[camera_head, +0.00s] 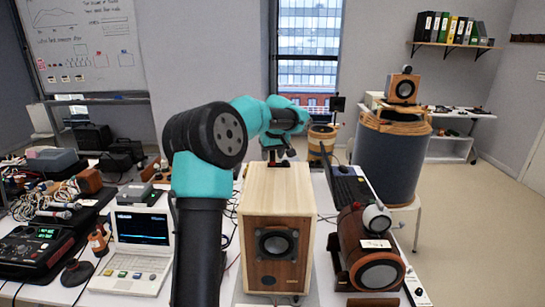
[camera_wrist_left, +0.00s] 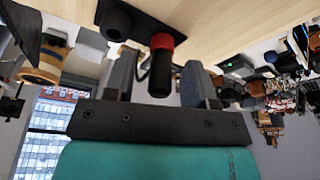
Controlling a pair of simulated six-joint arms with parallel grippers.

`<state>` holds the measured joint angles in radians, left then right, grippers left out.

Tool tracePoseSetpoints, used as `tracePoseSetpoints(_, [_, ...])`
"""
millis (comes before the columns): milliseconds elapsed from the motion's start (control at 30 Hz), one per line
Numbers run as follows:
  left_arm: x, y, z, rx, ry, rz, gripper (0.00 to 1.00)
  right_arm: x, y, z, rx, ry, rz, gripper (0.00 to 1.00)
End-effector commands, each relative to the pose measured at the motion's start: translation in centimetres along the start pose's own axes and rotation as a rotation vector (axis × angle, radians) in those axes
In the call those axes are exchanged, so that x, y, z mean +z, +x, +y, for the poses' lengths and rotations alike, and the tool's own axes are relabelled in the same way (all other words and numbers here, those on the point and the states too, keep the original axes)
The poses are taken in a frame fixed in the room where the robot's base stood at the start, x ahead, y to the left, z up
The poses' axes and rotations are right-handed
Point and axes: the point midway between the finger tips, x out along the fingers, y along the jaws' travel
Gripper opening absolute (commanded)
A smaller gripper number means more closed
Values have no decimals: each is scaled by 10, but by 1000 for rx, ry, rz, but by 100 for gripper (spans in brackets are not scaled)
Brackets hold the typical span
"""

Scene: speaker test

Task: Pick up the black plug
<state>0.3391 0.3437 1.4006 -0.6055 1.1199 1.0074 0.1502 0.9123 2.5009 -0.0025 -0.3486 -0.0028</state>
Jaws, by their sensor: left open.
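In the left wrist view, a black plug (camera_wrist_left: 159,80) with a red collar lies between the two fingers of my left gripper (camera_wrist_left: 158,62). The fingers stand apart, with a gap visible on each side of the plug. The red end meets a black plate (camera_wrist_left: 140,22) on a pale wooden surface, beside a second black round part (camera_wrist_left: 115,24). My right gripper does not show.
A laptop (camera_head: 137,243) and cluttered equipment (camera_head: 40,240) fill the left of the table. A brown cylindrical speaker (camera_head: 366,250) stands close to the right of the box. A dark keyboard-like device (camera_head: 350,188) lies behind it.

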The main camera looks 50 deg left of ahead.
Motion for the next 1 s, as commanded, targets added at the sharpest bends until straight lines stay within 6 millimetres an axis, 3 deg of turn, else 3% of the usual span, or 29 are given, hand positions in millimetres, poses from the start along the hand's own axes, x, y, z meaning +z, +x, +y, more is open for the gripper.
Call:
tracePoseSetpoints(200, [0,0,0,0,0,0,48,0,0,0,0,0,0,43])
tracePoseSetpoints(700, [0,0,0,0,0,0,1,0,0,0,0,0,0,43])
tracePoseSetpoints(1000, [0,-1,0,0,0,1,0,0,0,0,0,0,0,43])
